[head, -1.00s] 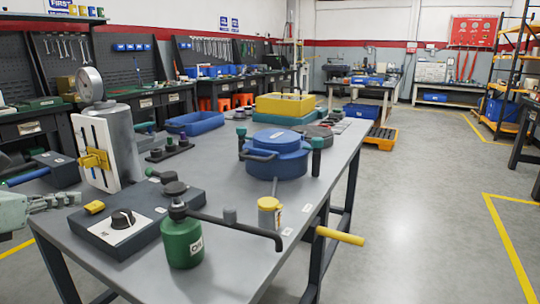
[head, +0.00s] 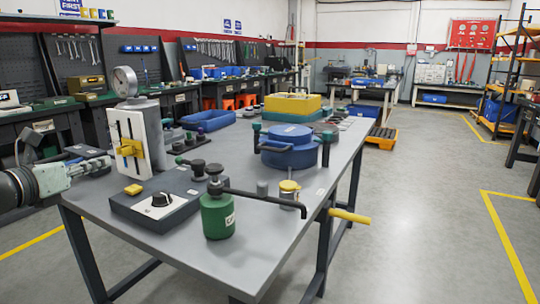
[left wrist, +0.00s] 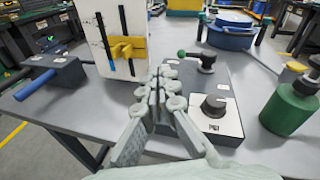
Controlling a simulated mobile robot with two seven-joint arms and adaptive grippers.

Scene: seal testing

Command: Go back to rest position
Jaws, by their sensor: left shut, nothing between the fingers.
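My left gripper (head: 92,166) comes in at the left edge of the head view, beside the left end of the grey table (head: 190,258). It is shut and empty. In the left wrist view the closed fingers (left wrist: 160,85) point toward the white-faced gauge stand and the dark control box (left wrist: 215,75). The stand (head: 128,140) carries a round dial and a yellow block. The control box (head: 160,203) has a black knob and a yellow button. My right gripper is not in view.
A green oil bottle (head: 217,214) stands near the table's front edge. A blue round vessel (head: 287,148), a yellow-capped jar (head: 289,192) and a blue tray (head: 207,120) are also on the table. A yellow handle (head: 349,215) juts from the right edge. The floor to the right is clear.

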